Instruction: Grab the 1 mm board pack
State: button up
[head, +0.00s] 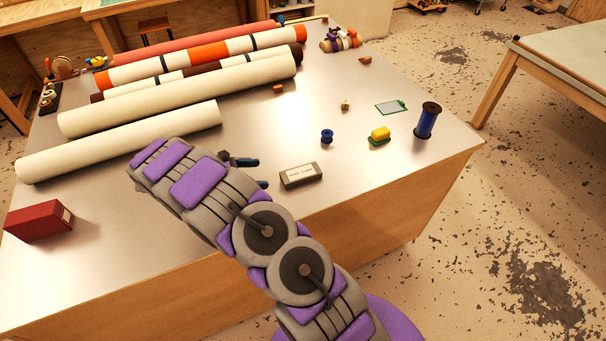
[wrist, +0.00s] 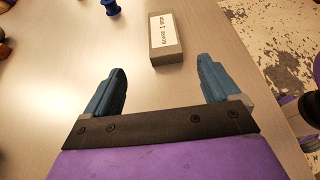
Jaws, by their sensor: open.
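The board pack (head: 300,175) is a small grey-brown box with a white label on top. It lies flat on the metal table near its front edge. In the wrist view the board pack (wrist: 165,40) sits just beyond the fingertips, with a label that seems to read "board 1 mm". My gripper (wrist: 163,78) has two blue fingers spread wide with nothing between them. In the head view my gripper (head: 254,172) is low over the table, just left of the pack, and partly hidden by my purple and grey arm.
Long cream rolls (head: 180,95) lie at the back left. A red box (head: 39,221) is at the left edge. The table around the pack is clear.

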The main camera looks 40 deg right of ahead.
aim_at(295, 174)
jog(key=b+x, duration=0.2)
jog(key=x, duration=1)
jog(key=shift+s+d+b, duration=0.25)
jog(key=shift+b, duration=0.05)
jog(key=shift+s+d+f, duration=0.2)
jog(key=shift+f, duration=0.05)
jog(key=shift+d, duration=0.35)
jog(key=shift+c, duration=1.4)
jog(key=shift+d, duration=0.15)
jog(key=c, duration=0.3)
jog(key=shift+a, duration=0.45)
jog(key=c, duration=0.6)
jog(key=shift+d, duration=0.15)
